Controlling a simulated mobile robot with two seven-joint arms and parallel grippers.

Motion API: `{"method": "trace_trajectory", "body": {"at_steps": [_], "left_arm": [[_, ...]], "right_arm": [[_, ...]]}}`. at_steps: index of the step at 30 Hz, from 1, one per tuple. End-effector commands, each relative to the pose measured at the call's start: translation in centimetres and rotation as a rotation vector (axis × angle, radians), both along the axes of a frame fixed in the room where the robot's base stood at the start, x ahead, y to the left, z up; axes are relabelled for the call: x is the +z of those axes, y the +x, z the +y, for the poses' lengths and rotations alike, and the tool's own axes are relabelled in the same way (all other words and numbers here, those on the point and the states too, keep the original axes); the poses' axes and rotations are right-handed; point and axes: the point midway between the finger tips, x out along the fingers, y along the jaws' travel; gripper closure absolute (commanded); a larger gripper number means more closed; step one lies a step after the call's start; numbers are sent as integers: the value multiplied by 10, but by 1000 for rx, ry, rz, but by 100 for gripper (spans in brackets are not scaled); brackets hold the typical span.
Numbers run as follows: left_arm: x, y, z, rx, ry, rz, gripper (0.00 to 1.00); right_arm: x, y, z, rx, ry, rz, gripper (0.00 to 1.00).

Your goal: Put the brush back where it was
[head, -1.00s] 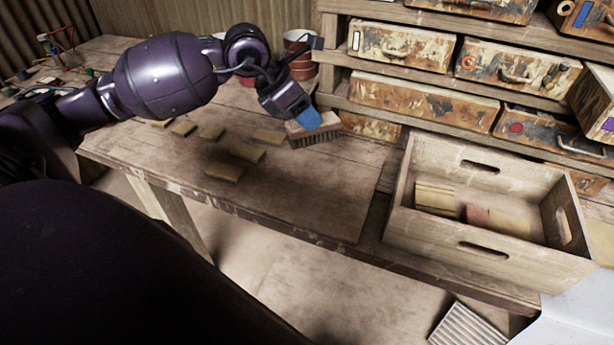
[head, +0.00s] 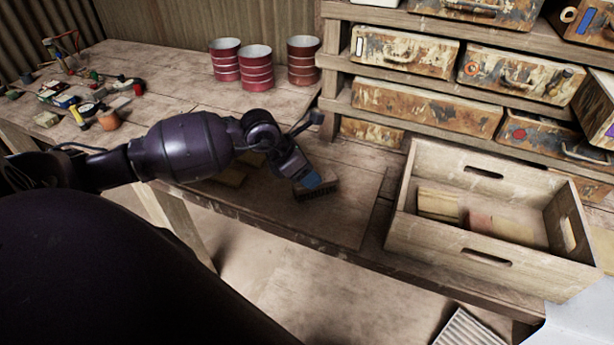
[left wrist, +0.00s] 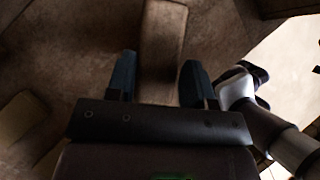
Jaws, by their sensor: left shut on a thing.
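The brush (head: 318,190) is a block with dark bristles pointing down. It is low over the worktable (head: 345,222), near the front edge; I cannot tell whether the bristles touch the wood. My left gripper (head: 307,182), with blue fingertips, is shut on its block. In the left wrist view the brush's block (left wrist: 163,45) runs between the two fingers (left wrist: 158,80). Pale tiles (head: 232,176) lie on the table, mostly hidden behind my left arm.
An open wooden crate (head: 480,252) with tiles inside stands at the right. Three red cans (head: 256,72) stand at the back. Shelves with worn drawers (head: 425,106) rise behind the table. Small tools and paints (head: 85,105) clutter the far left.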

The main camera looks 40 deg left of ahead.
Motion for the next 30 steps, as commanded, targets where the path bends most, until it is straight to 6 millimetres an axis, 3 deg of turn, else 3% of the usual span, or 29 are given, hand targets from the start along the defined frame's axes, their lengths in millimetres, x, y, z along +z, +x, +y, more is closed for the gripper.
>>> {"method": "trace_trajectory", "body": {"at_steps": [3, 13, 14, 18, 30], "left_arm": [[-13, 0, 0, -1, -1, 0, 100], [-16, 0, 0, -1, 0, 0, 100], [-16, 0, 0, -1, 0, 0, 49], [-15, 0, 0, -1, 0, 0, 28], [-10, -2, 2, -1, 2, -1, 26]], "right_arm": [[0, 3, 0, 2, 0, -5, 26], [0, 4, 1, 2, 0, -7, 26], [0, 3, 1, 2, 0, -7, 26], [-1, 1, 0, 0, 0, -2, 26], [-2, -5, -1, -2, 0, 8, 26]]}}
